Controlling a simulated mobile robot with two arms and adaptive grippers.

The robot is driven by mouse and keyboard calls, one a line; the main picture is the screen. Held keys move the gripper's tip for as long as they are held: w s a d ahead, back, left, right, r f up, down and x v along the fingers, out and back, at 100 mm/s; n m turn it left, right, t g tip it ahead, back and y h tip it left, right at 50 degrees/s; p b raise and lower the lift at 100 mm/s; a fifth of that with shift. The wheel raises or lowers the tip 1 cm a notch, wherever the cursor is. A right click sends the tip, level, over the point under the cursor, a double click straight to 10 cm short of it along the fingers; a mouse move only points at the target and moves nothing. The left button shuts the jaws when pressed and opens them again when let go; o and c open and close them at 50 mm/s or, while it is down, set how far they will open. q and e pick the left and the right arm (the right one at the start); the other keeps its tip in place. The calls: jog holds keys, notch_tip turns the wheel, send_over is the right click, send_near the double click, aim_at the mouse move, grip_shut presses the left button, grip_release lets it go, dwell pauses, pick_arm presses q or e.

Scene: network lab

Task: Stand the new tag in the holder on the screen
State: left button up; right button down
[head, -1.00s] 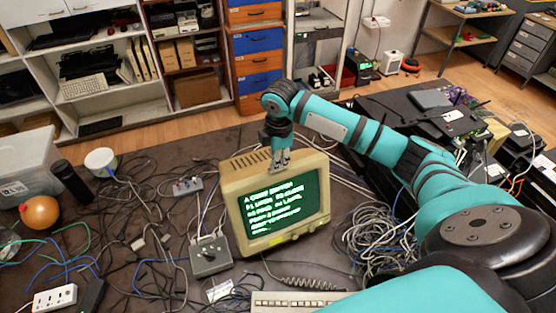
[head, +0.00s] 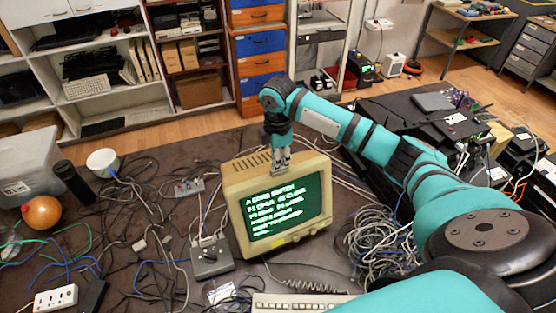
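The screen is a beige CRT monitor (head: 232,209) with green lettered glass, standing upright in the middle of the table. My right gripper (head: 281,170) points down at the monitor's top front edge, overlapping it in the head view. Its fingers look close together, but they are too small to show whether they are shut or grip anything. No tag or holder can be made out at the fingers; the gripper covers part of that edge. A small white card (head: 221,292) lies on the table in front of the monitor; I cannot tell whether it is a tag. My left gripper is out of view.
A grey switch box (head: 211,258) sits left of the monitor, and a keyboard (head: 300,302) lies in front. Loose cables cover much of the table, with a thick coil (head: 378,243) to the right. An orange ball (head: 41,212) is at far left.

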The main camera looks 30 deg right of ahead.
dwell(0.3)
jog(key=c, duration=1.4)
grip_release()
notch_tip(320, 180, up, 12)
